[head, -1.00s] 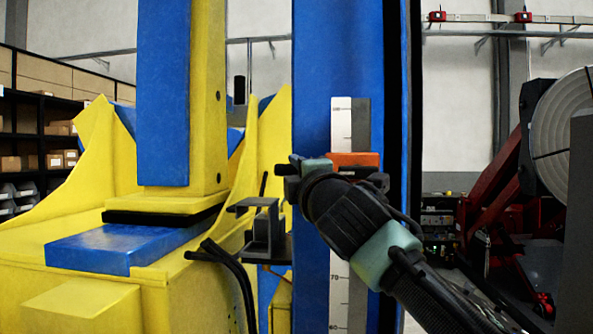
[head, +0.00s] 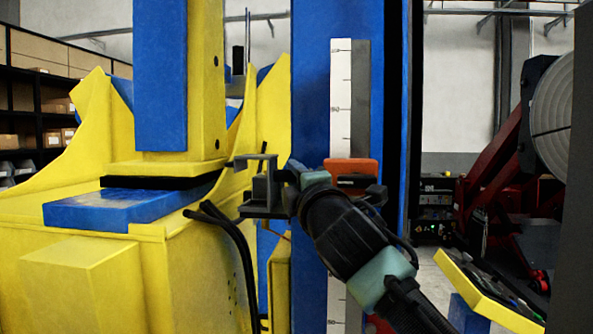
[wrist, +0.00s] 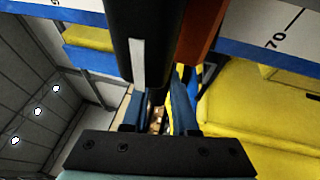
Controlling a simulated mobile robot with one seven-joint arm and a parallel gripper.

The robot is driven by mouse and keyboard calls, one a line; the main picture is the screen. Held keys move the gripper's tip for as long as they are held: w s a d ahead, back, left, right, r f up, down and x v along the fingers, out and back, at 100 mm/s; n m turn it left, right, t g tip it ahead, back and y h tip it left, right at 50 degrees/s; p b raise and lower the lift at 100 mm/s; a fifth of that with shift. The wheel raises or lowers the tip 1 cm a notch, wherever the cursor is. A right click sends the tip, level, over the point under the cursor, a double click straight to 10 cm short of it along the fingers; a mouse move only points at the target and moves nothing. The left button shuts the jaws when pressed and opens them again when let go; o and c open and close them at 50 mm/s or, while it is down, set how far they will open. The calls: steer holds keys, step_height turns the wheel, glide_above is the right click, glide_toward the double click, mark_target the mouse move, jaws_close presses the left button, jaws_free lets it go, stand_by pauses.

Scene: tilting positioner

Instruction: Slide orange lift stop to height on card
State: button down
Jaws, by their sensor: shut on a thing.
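The orange lift stop (head: 350,167) sits on the blue column, across the white scale strip (head: 340,75) and the grey strip beside it. A faint label above the stop looks like 90; the stop is below that mark. My gripper (head: 335,185) is at the stop, reaching in from the lower right, and its wrist hides part of the scale. In the wrist view my gripper (wrist: 160,105) is shut on a dark part beside the orange stop (wrist: 200,32); the fingertips are partly hidden. A 70 mark shows on the scale (wrist: 285,28) at right. I cannot make out a card.
The yellow and blue positioner frame (head: 110,255) fills the left. A yellow-edged panel (head: 490,290) is at lower right, with a red machine (head: 510,180) behind it.

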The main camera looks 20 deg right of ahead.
steer(key=shift+a+f, duration=0.1)
steer(key=shift+f, duration=0.1)
steer(key=c, duration=0.9)
jaws_free()
steer(key=shift+c, duration=0.2)
steer(key=shift+o, duration=1.3)
steer(key=shift+w, duration=0.2)
steer(key=shift+s+r, duration=0.1)
steer(key=shift+s, duration=0.05)
steer(key=s+f+b, duration=0.2)
steer(key=s+b, duration=0.5)
steer(key=s, duration=0.5)
steer(key=shift+s+f, duration=0.2)
steer(key=shift+s, duration=0.1)
